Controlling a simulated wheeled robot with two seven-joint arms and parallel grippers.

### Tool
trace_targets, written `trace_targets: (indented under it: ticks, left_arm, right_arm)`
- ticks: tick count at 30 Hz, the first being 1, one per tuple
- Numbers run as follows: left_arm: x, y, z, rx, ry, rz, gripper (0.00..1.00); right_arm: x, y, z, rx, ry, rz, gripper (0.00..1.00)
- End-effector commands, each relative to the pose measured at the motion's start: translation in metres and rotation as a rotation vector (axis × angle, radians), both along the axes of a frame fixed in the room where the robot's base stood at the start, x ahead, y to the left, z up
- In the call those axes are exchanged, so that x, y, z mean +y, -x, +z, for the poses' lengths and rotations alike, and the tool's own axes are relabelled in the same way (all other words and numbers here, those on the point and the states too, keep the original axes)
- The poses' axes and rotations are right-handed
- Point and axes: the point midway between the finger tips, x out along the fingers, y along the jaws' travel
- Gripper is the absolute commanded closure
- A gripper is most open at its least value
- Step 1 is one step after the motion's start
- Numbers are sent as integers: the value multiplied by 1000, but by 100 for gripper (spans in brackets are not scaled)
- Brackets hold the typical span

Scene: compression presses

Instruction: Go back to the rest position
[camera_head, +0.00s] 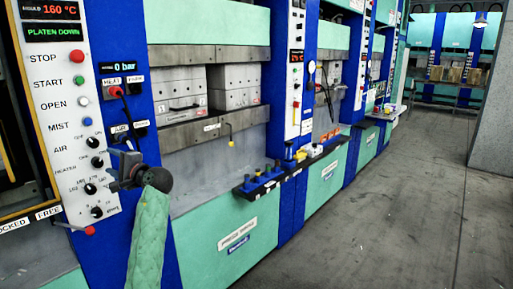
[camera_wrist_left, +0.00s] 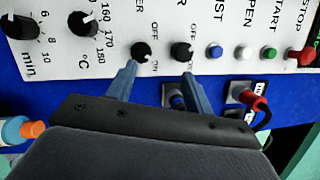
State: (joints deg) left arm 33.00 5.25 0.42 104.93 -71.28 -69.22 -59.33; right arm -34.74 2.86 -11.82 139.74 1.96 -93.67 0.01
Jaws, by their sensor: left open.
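My left gripper (camera_head: 116,166) is in front of the lower part of the white control panel (camera_head: 72,110) in the head view, at the end of my green-sleeved arm. In the left wrist view my left gripper (camera_wrist_left: 160,72) is open, with nothing between its two blue-grey fingers. Its fingertips show just below the black heater knob (camera_wrist_left: 141,52) and the black air knob (camera_wrist_left: 181,50). I cannot tell whether they touch the panel. My right gripper is not in view.
A red plug with a cable (camera_wrist_left: 256,102) is right of the fingers. A bottle with an orange cap (camera_wrist_left: 34,130) shows at the lower left. A dark shelf (camera_head: 262,184) with blue items juts from the press row. The grey floor (camera_head: 400,210) at right is clear.

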Motion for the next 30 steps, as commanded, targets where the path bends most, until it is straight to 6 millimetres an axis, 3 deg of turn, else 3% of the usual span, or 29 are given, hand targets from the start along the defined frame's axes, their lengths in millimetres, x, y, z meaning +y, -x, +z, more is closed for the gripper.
trace_targets:
  ticks: [5, 10, 14, 23, 30]
  left_arm:
    - [-14, 5, -8, -288, 324, -120, 48]
    - [-49, 11, -8, -513, 646, -239, 48]
    - [-83, 22, -28, -601, 878, -307, 48]
    - [-172, 77, -127, -562, 1344, -361, 48]
    - [-226, 141, -207, -405, 1563, -339, 48]
  right_arm:
    - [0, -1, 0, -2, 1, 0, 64]
    - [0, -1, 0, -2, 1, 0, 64]
    - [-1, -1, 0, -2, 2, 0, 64]
    - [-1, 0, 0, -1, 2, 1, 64]
    - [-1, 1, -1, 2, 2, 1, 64]
